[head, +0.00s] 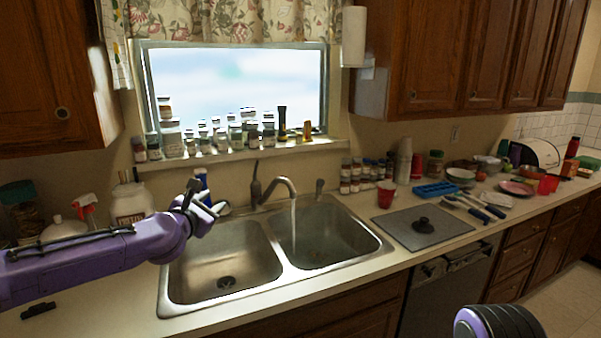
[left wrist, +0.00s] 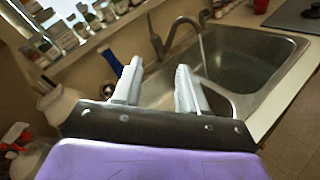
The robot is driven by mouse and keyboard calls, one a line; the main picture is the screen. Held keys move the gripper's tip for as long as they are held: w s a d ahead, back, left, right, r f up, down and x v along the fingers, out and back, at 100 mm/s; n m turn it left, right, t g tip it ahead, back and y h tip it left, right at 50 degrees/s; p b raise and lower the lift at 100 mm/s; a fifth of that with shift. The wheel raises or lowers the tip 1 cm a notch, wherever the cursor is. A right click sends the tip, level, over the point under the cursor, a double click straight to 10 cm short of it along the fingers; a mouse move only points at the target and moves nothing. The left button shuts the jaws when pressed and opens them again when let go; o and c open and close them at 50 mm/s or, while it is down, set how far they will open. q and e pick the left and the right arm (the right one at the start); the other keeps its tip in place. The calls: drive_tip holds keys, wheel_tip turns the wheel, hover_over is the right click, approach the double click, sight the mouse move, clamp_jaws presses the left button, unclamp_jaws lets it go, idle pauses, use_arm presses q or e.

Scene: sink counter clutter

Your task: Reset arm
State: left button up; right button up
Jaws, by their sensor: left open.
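My left arm, purple, comes in from the left in the head view. Its left gripper (head: 208,207) is above the back left corner of the left sink basin, near the counter behind it. In the left wrist view the two grey fingers of the left gripper (left wrist: 158,88) are apart, with nothing between them. A rounded purple and black part of mine shows at the bottom right of the head view. My right gripper is not visible.
A double sink (head: 228,262) has water running from its faucet (head: 278,187). A white jar (head: 131,201) and spray bottle (head: 86,211) stand left. A red cup (head: 386,194), grey mat (head: 408,234) and blue tray (head: 436,190) are right. Bottles line the windowsill (head: 235,153).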

use_arm(q)
drive_tip(key=s+d+f+m+g+y+b, duration=0.15)
drive_tip(key=s+f+m, duration=0.35)
drive_tip(key=f, duration=0.7)
drive_tip(key=s+d+f+m+g+b, duration=0.1)
drive_tip(key=s+d+f+m+g, duration=0.15)
drive_tip(key=s+f, duration=0.75)
drive_tip(key=s+d+f+m+g+y+b, duration=0.1)
drive_tip(key=s+f+m+g, duration=0.3)
drive_tip(key=f, duration=1)
drive_tip(key=s+a+f+m+g+y+b, duration=0.1)
drive_tip(key=s+a+f+m+b, duration=0.1)
drive_tip(key=s+f, duration=0.4)
drive_tip(key=s+a+f+m+g+y+b, duration=0.1)
drive_tip(key=s+a+f+m, duration=0.3)
drive_tip(key=s, duration=1.1)
drive_tip(key=s+a+f+m+g+y+b, duration=0.1)
drive_tip(key=s+a+f+m+g+b, duration=0.2)
drive_tip(key=s+a+f, duration=0.3)
drive_tip(key=s+f, duration=0.4)
drive_tip(key=s, duration=0.1)
drive_tip(key=shift+a+f+y, duration=0.2)
drive_tip(key=shift+a+y, duration=0.15)
drive_tip(key=shift+a, duration=0.05)
